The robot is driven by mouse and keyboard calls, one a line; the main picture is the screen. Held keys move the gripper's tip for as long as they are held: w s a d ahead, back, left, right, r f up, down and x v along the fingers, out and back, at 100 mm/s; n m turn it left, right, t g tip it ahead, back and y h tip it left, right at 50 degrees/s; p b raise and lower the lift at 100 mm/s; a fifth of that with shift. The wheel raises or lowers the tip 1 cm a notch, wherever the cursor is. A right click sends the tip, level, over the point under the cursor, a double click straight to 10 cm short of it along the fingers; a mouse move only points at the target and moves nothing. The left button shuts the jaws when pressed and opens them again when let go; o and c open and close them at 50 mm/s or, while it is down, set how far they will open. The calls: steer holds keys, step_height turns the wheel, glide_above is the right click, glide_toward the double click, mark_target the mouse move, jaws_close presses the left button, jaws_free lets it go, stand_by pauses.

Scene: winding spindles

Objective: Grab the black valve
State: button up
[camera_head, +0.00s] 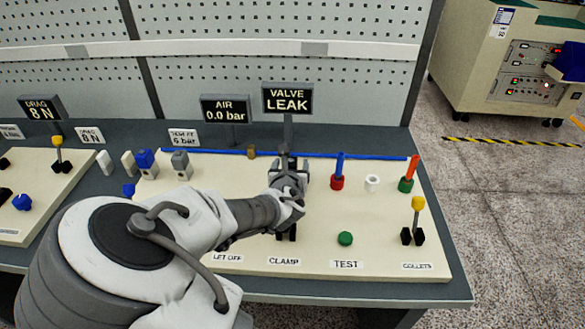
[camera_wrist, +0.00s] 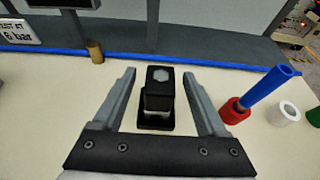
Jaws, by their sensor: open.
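The black valve shows in the wrist view as a dark upright block (camera_wrist: 158,112) with a grey patch on its top and a wider black base on the cream panel. My gripper (camera_wrist: 159,74) is open, with one grey finger on each side of the valve. Gaps show between the fingers and the valve, so neither appears to touch it. In the head view my gripper (camera_head: 292,166) is over the panel below the VALVE LEAK sign (camera_head: 287,98), and my wrist and gripper mostly hide the valve there.
Right of the gripper stand a red-based blue rod (camera_head: 338,172), a white ring (camera_head: 372,183) and a green-based orange rod (camera_head: 408,173). A blue tube (camera_wrist: 180,62) runs behind. A brass piece (camera_wrist: 95,51) stands left. A green button (camera_head: 345,238) is nearer the front.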

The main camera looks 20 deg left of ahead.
steer(key=shift+c, duration=0.2)
jaws_close()
stand_by(0.3)
steer(key=shift+r, duration=0.15)
